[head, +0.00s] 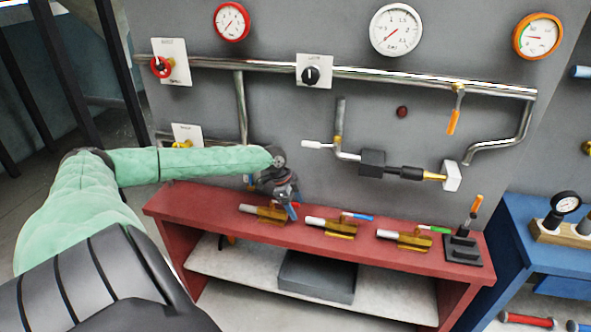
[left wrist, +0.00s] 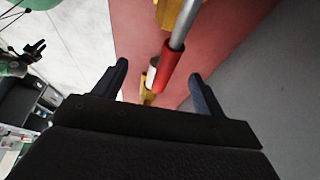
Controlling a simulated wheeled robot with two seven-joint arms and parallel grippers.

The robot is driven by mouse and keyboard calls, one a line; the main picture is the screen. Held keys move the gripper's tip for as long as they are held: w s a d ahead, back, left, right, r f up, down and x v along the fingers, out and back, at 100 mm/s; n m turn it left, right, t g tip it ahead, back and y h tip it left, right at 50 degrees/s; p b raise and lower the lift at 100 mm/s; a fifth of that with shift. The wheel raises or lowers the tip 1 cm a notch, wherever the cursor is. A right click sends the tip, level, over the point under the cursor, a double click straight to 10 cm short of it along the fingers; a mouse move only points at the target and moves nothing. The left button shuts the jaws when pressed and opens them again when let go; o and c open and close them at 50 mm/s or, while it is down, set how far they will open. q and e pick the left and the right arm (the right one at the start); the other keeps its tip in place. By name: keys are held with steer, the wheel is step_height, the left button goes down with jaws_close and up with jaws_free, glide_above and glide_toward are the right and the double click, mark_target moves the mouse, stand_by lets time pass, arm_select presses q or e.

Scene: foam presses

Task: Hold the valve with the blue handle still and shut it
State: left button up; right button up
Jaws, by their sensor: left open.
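The valve with the blue handle (head: 331,228) lies on the red bench top, in the middle of three brass valves. Its blue handle (head: 358,217) points right, along the body. My left gripper (head: 290,207) is to its left, over the right end of the left brass valve (head: 268,214), apart from the blue-handled one. In the left wrist view my left gripper (left wrist: 159,68) is open, and a red lever grip (left wrist: 168,68) shows between its fingers; I cannot tell whether they touch it. The blue handle is not visible there. My right gripper is not in view.
A green-handled valve (head: 402,240) and a black stand with an orange-handled piece (head: 463,247) are farther right on the red bench (head: 190,202). Pipes (head: 400,77) and gauges (head: 396,30) are on the grey wall behind. A dark bin (head: 316,279) sits on the lower shelf.

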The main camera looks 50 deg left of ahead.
mark_target(333, 221)
arm_select(q)
steer(key=shift+f, duration=0.55)
steer(key=shift+w+d+r, duration=0.15)
steer(key=shift+w+d, duration=0.15)
steer(key=shift+d, duration=0.25)
steer(key=w+d+p, duration=0.1)
steer(key=w+d, duration=0.1)
steer(key=d, duration=0.1)
steer(key=w+d+p, duration=0.1)
steer(key=w+d, duration=0.1)
steer(key=d, duration=0.1)
steer(key=w+d+p, duration=0.1)
steer(key=w+d, duration=0.1)
steer(key=d, duration=0.1)
steer(key=shift+d+p, duration=0.25)
steer(key=shift+p, duration=0.15)
steer(key=p+x, duration=0.1)
steer(key=x, duration=0.2)
steer(key=shift+s+a+f, duration=0.1)
steer(key=shift+f, duration=0.15)
steer(key=shift+x, duration=0.8)
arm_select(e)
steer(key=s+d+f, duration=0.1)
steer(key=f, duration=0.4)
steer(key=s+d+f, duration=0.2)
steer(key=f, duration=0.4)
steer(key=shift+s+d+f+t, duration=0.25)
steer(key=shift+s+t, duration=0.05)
arm_select(q)
steer(key=shift+a, duration=0.1)
